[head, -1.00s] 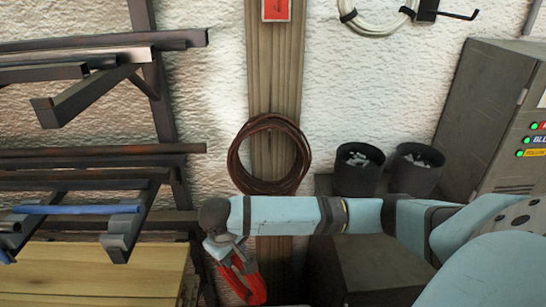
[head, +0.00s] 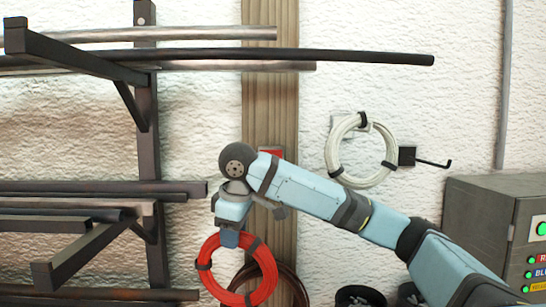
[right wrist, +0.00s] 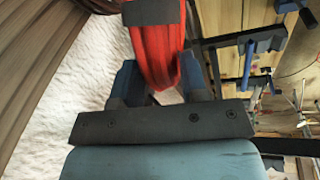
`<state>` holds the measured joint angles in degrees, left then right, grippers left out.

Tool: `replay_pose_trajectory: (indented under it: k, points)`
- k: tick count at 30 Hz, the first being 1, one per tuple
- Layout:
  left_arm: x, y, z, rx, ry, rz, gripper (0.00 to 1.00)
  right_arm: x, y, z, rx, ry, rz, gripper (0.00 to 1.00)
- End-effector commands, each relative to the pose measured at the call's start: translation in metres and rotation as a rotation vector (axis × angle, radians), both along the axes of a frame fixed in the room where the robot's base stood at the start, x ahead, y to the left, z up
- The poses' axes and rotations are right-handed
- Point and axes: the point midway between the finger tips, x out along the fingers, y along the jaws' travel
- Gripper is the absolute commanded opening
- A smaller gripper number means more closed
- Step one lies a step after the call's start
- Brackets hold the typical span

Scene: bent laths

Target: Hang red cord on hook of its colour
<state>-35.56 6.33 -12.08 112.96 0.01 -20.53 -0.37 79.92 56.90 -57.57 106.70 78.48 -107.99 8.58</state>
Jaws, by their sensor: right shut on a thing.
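The red cord (head: 268,268) is a coil with dark ties. It hangs from my right gripper (head: 230,238), low in front of the wooden post in the head view. In the right wrist view, the red cord (right wrist: 152,50) is between the two fingers of my right gripper (right wrist: 158,82), which is shut on it. A red plate (head: 270,152) on the post is above the coil, partly covered by my right arm. Any hook at this plate is hidden. My left gripper is not in view.
A cream coil (head: 333,150) hangs on the wall beside a black hook (head: 432,163). A brown coil (head: 295,285) is behind the red cord. Racks with long bars (head: 350,56) stick out at left. A grey cabinet (head: 480,215) stands at right.

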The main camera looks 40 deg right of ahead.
Motion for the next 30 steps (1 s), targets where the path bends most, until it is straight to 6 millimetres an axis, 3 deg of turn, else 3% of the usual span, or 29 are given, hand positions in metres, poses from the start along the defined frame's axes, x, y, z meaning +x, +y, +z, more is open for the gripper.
replay_pose_trajectory:
  k: [1, 6, 13, 19, 30]
  points:
    - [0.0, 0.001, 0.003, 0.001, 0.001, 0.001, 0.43, -0.004, -0.007, 0.028, 0.003, -0.015, 0.021, 0.0]
    - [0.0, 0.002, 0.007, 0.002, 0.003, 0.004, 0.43, -0.024, -0.022, 0.096, 0.015, -0.031, 0.121, 0.0]
    - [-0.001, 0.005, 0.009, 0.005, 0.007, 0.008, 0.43, -0.056, -0.038, 0.166, 0.031, -0.045, 0.241, 0.0]
    - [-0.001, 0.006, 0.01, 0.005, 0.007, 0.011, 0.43, -0.072, -0.045, 0.193, 0.039, -0.048, 0.296, 0.0]
    - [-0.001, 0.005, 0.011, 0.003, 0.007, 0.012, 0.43, -0.066, -0.053, 0.196, 0.041, -0.046, 0.306, 0.0]
